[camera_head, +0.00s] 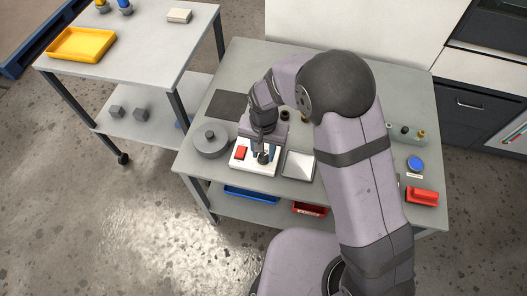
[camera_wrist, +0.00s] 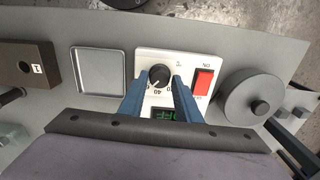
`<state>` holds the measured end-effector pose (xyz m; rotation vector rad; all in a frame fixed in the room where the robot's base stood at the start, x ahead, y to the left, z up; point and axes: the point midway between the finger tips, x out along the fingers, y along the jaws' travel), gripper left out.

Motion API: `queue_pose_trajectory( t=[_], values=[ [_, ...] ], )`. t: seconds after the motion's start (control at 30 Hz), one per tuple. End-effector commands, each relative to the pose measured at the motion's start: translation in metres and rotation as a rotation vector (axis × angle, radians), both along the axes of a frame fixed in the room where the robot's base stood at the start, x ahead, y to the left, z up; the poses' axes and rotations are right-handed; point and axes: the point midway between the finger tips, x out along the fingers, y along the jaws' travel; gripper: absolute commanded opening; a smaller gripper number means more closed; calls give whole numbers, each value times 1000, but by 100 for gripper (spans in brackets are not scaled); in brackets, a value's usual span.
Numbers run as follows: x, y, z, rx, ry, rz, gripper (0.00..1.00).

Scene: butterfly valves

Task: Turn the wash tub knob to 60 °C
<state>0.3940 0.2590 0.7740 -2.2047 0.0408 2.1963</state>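The black knob (camera_wrist: 159,76) sits on a white control box (camera_wrist: 148,58), which also shows in the head view (camera_head: 240,168). Small scale numbers, including a 40, show around the knob; a pale pointer mark seems to face lower left in the wrist view, but its exact setting is unclear. The box has a red switch (camera_wrist: 202,83) and a green-lit display (camera_wrist: 165,115), partly hidden and not clearly readable. My gripper (camera_wrist: 159,86) is open, its blue fingers apart on either side of the knob. Whether they touch it cannot be told. My gripper (camera_head: 262,153) is above the box in the head view.
A round grey lidded vessel (camera_wrist: 240,102) stands beside the box, close to my gripper. A square pale plate (camera_wrist: 98,70) lies on the other side. A brown block (camera_wrist: 30,66) is beyond it. A blue button (camera_head: 415,163) and red object (camera_head: 423,197) are at the table's right.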

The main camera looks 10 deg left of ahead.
Motion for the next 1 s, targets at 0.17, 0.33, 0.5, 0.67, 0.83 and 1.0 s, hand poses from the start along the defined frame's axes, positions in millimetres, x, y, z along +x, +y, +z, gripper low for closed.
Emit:
queue_pose_trajectory(
  t=[0.17,0.33,0.5,0.67,0.83,1.0],
  values=[
    [0,0,0,-1,1,1,43],
    [-1,0,0,-2,2,1,43],
    [0,0,8,0,0,2,43],
    [0,0,28,1,-1,1,43],
    [0,0,52,1,-2,1,43],
    [0,0,68,0,0,1,43]
  ],
)
